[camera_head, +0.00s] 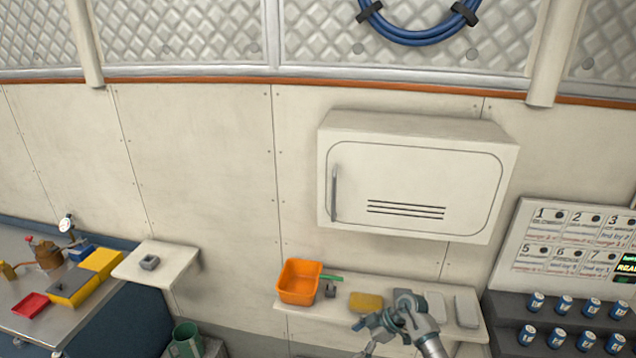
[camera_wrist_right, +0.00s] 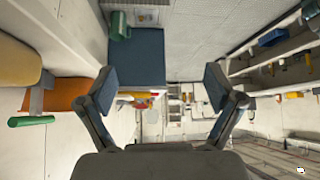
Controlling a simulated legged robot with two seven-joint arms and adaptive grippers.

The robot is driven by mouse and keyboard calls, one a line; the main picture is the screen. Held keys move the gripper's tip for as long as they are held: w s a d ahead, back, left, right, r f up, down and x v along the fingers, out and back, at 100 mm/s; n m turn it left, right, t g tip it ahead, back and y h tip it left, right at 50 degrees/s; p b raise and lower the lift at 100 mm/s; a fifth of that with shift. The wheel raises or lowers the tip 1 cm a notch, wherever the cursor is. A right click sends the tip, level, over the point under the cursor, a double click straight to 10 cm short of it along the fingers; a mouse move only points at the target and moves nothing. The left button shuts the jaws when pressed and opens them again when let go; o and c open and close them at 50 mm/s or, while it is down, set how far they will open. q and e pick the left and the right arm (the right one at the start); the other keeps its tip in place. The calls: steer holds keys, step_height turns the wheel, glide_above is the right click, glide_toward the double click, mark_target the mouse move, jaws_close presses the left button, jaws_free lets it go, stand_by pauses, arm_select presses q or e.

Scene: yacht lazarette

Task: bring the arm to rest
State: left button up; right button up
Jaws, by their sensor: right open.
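My right arm comes in at the bottom of the head view, in front of the wall shelf (camera_head: 283,309). Its gripper (camera_head: 368,327) is small there and partly hidden by the arm's own links. In the right wrist view the gripper (camera_wrist_right: 160,88) has its two fingers wide apart, with nothing between them. The orange bin (camera_head: 299,281) stands on the left part of the shelf, and a green-handled item (camera_head: 332,278) lies at its right. The yellow block (camera_head: 366,302) lies on the shelf just behind my gripper. My left gripper is not in view.
A closed white cabinet (camera_head: 415,185) hangs above the shelf. Several cans (camera_head: 562,305) stand in a dark rack at right. A small ledge (camera_head: 170,262) and a workbench (camera_head: 20,255) are at left, and a green container (camera_head: 186,340) is low down.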

steer(key=s+a+f+m+t+y, duration=0.2)
steer(key=f+t+y, duration=0.1)
steer(key=f, duration=0.5)
steer(key=s+a+f+m+t+y, duration=0.2)
steer(key=f+t+y, duration=0.1)
steer(key=f, duration=0.4)
steer(key=s+d+f+m+t+h, duration=0.2)
steer(key=s+d+f+m+h, duration=0.3)
steer(key=f, duration=0.6)
steer(key=s+d+f+m+t+h, duration=0.3)
steer(key=s+d+f, duration=0.3)
steer(key=f, duration=0.5)
steer(key=s+d+f+m+g+h, duration=0.1)
steer(key=s+d+f+g+h, duration=0.1)
steer(key=s+f, duration=0.55)
steer(key=s+d+f+m+g+h, duration=0.15)
steer(key=s+f, duration=0.25)
steer(key=s, duration=0.7)
steer(key=s+d+f+g+h, duration=0.1)
steer(key=s+f+g, duration=0.2)
steer(key=s, duration=0.9)
steer(key=s+d+f+g+h, duration=0.1)
steer(key=s+f+g, duration=0.2)
steer(key=s, duration=1)
steer(key=shift+d+f+g, duration=0.35)
steer(key=shift+f+g, duration=0.05)
steer(key=shift+g, duration=0.15)
steer(key=shift+s, duration=0.1)
